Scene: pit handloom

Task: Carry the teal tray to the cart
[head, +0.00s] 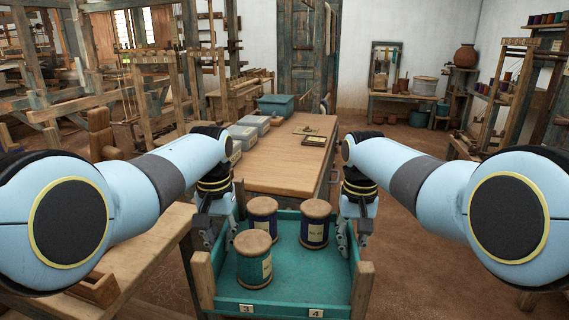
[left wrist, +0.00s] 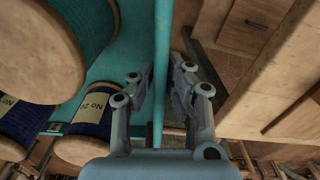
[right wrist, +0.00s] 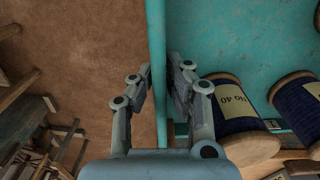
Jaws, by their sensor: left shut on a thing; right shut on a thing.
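The teal tray (head: 290,285) is low in the middle of the head view, with three wooden spools in it: one of teal thread (head: 254,262) and two of dark blue thread (head: 262,218) (head: 314,232). My left gripper (head: 212,232) is shut on the tray's left side wall (left wrist: 162,60). My right gripper (head: 352,238) is shut on its right side wall (right wrist: 156,50). In both wrist views the wall runs between the fingers. Wooden posts (head: 202,282) (head: 362,290) stand at the near corners; I cannot tell whether they belong to the tray or to a cart beneath.
A long wooden table (head: 275,165) lies just beyond the tray, with grey boxes (head: 243,135) and a teal box (head: 276,104) on it. A wooden bench (head: 140,255) stands close at the left. Brown floor (head: 410,210) is open at the right. Looms fill the back left.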

